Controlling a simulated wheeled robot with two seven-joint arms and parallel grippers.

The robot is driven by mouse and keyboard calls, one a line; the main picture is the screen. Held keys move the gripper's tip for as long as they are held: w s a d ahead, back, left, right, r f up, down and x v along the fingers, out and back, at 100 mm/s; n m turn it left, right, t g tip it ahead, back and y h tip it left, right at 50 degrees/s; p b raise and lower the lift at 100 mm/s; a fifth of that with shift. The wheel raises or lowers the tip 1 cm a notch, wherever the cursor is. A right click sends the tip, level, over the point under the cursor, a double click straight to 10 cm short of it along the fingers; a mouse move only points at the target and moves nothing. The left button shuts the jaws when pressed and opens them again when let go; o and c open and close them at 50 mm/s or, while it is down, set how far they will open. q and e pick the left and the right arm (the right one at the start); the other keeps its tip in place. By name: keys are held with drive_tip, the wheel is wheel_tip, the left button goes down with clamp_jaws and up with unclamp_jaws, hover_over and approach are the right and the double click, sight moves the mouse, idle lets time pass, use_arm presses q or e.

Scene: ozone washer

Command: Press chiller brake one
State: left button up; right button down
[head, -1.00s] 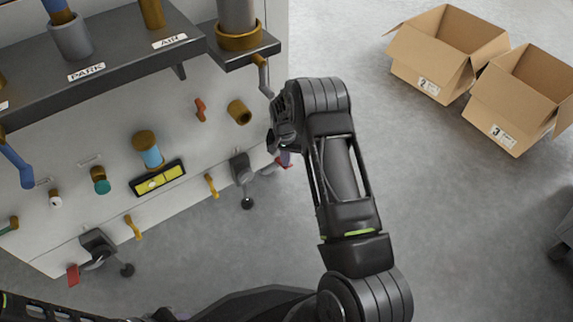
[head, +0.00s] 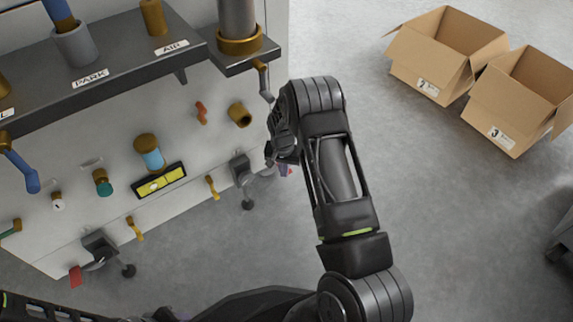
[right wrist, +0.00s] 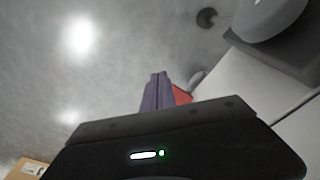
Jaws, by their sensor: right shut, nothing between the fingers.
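Two grey pedal mechanisms with red pedals sit low on the white machine's front; I cannot tell which is chiller brake one. The left pedal (head: 75,276) is in clear view. The right mechanism (head: 241,169) has its red pedal mostly hidden behind my right gripper (head: 285,170). In the right wrist view, the shut purple fingers (right wrist: 157,92) of the right gripper stand in front of the red pedal (right wrist: 182,95), with a part of it showing just right of them. Whether they touch it I cannot tell. My left gripper is out of view.
The machine's front (head: 110,145) carries several knobs, handles and a yellow display (head: 160,181). A dark shelf (head: 120,75) juts out above. Two open cardboard boxes (head: 398,72) (head: 480,116) stand on the floor at upper right. The grey floor between is clear.

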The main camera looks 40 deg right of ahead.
wheel_tip(320, 180, up, 8)
drive_tip(key=p, duration=0.3)
drive_tip(key=shift+s+a, duration=0.25)
drive_tip(key=shift+a, duration=0.05)
drive_tip(key=shift+s+f, duration=0.15)
